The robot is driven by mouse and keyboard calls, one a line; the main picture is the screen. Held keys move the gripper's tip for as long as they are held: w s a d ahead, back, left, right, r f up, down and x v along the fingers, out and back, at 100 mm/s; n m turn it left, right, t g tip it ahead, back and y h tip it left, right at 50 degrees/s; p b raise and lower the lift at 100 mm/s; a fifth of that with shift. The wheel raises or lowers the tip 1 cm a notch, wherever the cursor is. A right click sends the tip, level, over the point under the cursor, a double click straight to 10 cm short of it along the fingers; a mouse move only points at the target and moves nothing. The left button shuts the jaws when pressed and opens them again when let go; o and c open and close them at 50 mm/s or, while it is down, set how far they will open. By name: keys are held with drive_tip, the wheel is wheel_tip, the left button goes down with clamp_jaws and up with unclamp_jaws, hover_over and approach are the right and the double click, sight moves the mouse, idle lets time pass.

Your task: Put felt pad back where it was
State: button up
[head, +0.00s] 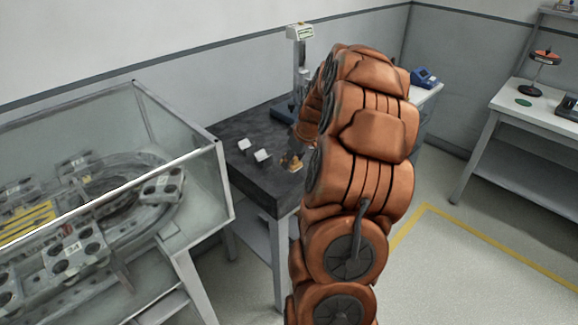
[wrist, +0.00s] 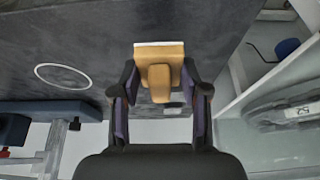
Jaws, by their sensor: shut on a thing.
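My gripper (wrist: 160,92) is shut on a tan block with a narrow grip and a thin white face, which I take to be the felt pad (wrist: 160,50). The fingers close on the grip from both sides, and the white face points away from my palm. In the head view the tan pad (head: 292,162) shows above or on the dark stone table (head: 262,196), near its front right; my arm hides most of the gripper. I cannot tell whether the pad touches the table. A white ring outline (wrist: 63,77) lies on the dark surface in the wrist view.
Two small white-topped blocks (head: 262,156) stand on the dark table, left of the pad. A stand with a display (head: 299,33) rises behind. A glass-walled ring track (head: 120,190) is close on the left. A white bench (head: 530,125) stands far right, with open floor before it.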

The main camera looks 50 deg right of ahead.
drive_tip(key=shift+w+a, duration=0.15)
drive_tip(key=shift+w, duration=0.05)
drive_tip(key=f, duration=0.1)
drive_tip(key=f+p, duration=0.2)
drive_tip(key=shift+w+a+f, duration=0.25)
drive_tip(key=shift+a, duration=0.05)
drive_tip(key=shift+f, duration=0.1)
drive_tip(key=shift+f, duration=0.1)
drive_tip(key=o, duration=1.2)
drive_tip(key=shift+b, duration=0.3)
